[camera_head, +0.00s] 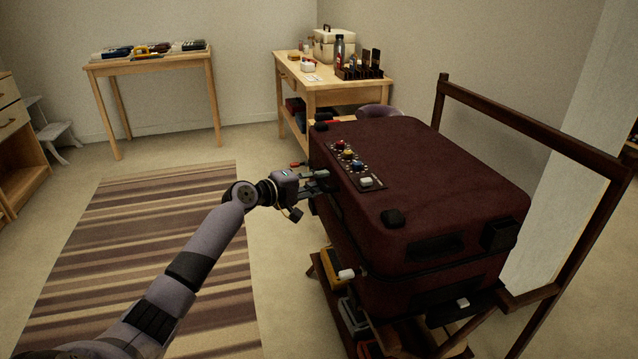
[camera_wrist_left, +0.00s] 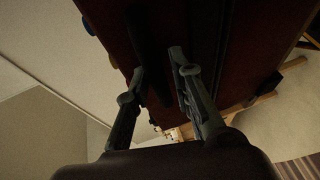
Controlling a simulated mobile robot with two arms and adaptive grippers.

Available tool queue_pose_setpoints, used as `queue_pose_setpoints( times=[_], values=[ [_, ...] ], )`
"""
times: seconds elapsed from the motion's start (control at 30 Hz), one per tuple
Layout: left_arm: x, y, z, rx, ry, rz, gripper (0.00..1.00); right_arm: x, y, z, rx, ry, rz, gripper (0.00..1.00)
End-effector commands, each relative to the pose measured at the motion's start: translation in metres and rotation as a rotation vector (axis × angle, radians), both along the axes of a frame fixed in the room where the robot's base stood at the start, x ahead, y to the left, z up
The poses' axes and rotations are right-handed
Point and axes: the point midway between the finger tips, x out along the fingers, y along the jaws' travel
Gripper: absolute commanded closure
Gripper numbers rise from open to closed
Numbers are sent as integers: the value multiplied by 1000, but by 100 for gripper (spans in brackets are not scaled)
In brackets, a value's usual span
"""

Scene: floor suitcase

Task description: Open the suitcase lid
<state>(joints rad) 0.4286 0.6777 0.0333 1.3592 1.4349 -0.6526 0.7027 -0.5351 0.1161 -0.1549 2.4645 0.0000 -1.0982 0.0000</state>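The dark red suitcase (camera_head: 440,190) lies flat and closed on a dark wooden stand. A panel with several coloured knobs (camera_head: 353,165) sits on its lid along the left edge. My left gripper (camera_head: 322,181) is at the suitcase's left side, just under the lid edge. In the left wrist view the two fingers (camera_wrist_left: 157,68) are apart, pointing at the dark red side (camera_wrist_left: 150,25). A dark strip or handle lies close to the fingertips; I cannot tell whether they touch it. My right gripper is not in view.
The stand's tall wooden frame (camera_head: 530,130) rises on the right. Several items sit on a shelf under the suitcase. A wooden table (camera_head: 345,97) stands behind, another (camera_head: 150,63) at the back left. A striped rug (camera_head: 130,250) covers clear floor on the left.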

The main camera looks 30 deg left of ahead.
Motion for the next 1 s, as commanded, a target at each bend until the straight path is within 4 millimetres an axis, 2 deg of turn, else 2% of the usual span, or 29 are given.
queue_pose_setpoints(
  times=[0.3,0.63,1.0],
  values=[
    [2,-1,0,1,1,0,79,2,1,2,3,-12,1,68],
    [2,-1,-1,1,1,0,100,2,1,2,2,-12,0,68],
    [2,-1,-1,2,1,0,100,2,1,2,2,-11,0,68]
  ],
)
